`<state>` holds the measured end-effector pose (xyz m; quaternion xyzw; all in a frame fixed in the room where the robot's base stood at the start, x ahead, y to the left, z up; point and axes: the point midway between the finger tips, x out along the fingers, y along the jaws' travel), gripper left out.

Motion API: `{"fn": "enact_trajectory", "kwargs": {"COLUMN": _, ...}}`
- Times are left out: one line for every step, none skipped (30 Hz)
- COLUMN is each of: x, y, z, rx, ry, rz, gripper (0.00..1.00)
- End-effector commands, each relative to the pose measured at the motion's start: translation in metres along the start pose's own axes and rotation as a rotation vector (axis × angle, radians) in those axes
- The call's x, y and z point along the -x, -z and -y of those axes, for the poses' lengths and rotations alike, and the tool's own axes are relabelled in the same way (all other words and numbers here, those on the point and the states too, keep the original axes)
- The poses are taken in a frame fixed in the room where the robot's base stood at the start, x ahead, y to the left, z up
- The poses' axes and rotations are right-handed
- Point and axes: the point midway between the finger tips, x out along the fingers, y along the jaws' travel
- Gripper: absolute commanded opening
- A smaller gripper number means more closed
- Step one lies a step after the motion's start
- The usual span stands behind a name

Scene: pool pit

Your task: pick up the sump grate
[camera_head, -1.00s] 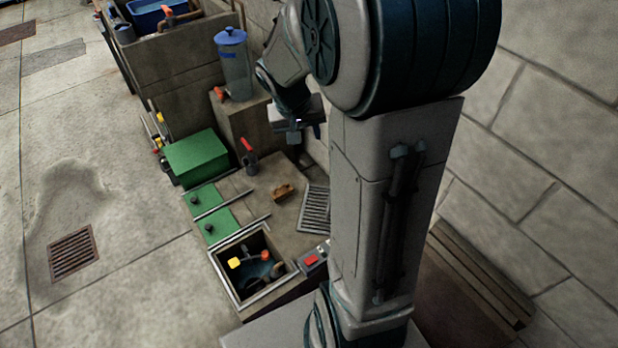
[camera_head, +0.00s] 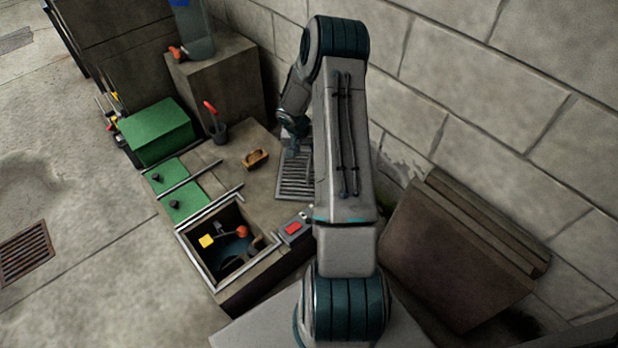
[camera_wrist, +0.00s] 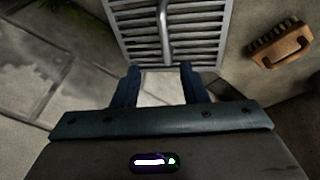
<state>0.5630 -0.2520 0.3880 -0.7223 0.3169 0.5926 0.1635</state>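The sump grate is a grey slatted metal panel (camera_head: 295,183) lying on the bench top, partly hidden by my arm. In the wrist view the grate (camera_wrist: 195,42) fills the top middle, with a raised bar handle (camera_wrist: 163,22) running along its centre. My gripper (camera_wrist: 158,72) is open, with its two dark fingers apart and nothing between them. The fingertips show just at the near edge of the grate, on either side of the handle's line. Contact cannot be told. In the head view my gripper (camera_head: 291,148) is over the far part of the grate.
A wooden brush (camera_head: 255,159) lies left of the grate, also in the wrist view (camera_wrist: 282,46). A red-handled tool stands in a dark cup (camera_head: 218,131). An open pit (camera_head: 190,250) and a red-button box (camera_head: 293,229) are nearer. A block wall (camera_head: 470,80) bounds the right.

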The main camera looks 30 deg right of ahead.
Motion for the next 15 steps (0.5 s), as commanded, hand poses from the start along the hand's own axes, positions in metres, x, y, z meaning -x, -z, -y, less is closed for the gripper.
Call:
{"fn": "enact_trajectory", "kwargs": {"x": -0.012, "y": -0.001, "z": 0.0, "rx": -0.001, "ry": 0.0, "rz": 0.002, "gripper": 0.39}}
{"fn": "enact_trajectory", "kwargs": {"x": -0.018, "y": -0.002, "z": 0.0, "rx": -0.002, "ry": 0.0, "rz": 0.003, "gripper": 0.39}}
{"fn": "enact_trajectory", "kwargs": {"x": -0.026, "y": -0.002, "z": 0.0, "rx": -0.001, "ry": 0.0, "rz": 0.003, "gripper": 0.39}}
{"fn": "enact_trajectory", "kwargs": {"x": -0.033, "y": -0.002, "z": 0.0, "rx": 0.0, "ry": 0.0, "rz": 0.003, "gripper": 0.39}}
{"fn": "enact_trajectory", "kwargs": {"x": -0.039, "y": -0.002, "z": 0.0, "rx": -0.001, "ry": 0.0, "rz": 0.003, "gripper": 0.39}}
{"fn": "enact_trajectory", "kwargs": {"x": -0.047, "y": -0.002, "z": 0.0, "rx": -0.001, "ry": 0.0, "rz": 0.004, "gripper": 0.39}}
{"fn": "enact_trajectory", "kwargs": {"x": -0.053, "y": -0.002, "z": 0.0, "rx": -0.001, "ry": 0.0, "rz": 0.003, "gripper": 0.39}}
{"fn": "enact_trajectory", "kwargs": {"x": -0.058, "y": -0.001, "z": 0.001, "rx": -0.002, "ry": 0.0, "rz": 0.003, "gripper": 0.39}}
{"fn": "enact_trajectory", "kwargs": {"x": -0.064, "y": -0.001, "z": 0.001, "rx": -0.001, "ry": 0.0, "rz": 0.003, "gripper": 0.39}}
{"fn": "enact_trajectory", "kwargs": {"x": -0.068, "y": -0.001, "z": 0.001, "rx": 0.0, "ry": 0.0, "rz": 0.002, "gripper": 0.39}}
{"fn": "enact_trajectory", "kwargs": {"x": -0.07, "y": -0.001, "z": 0.001, "rx": 0.0, "ry": 0.0, "rz": 0.002, "gripper": 0.39}}
{"fn": "enact_trajectory", "kwargs": {"x": -0.074, "y": -0.001, "z": 0.001, "rx": 0.0, "ry": 0.0, "rz": 0.002, "gripper": 0.39}}
{"fn": "enact_trajectory", "kwargs": {"x": -0.076, "y": -0.001, "z": 0.001, "rx": 0.0, "ry": 0.0, "rz": 0.001, "gripper": 0.39}}
{"fn": "enact_trajectory", "kwargs": {"x": -0.077, "y": 0.0, "z": 0.001, "rx": 0.0, "ry": 0.0, "rz": 0.001, "gripper": 0.39}}
{"fn": "enact_trajectory", "kwargs": {"x": -0.079, "y": 0.0, "z": 0.001, "rx": 0.001, "ry": 0.0, "rz": 0.001, "gripper": 0.39}}
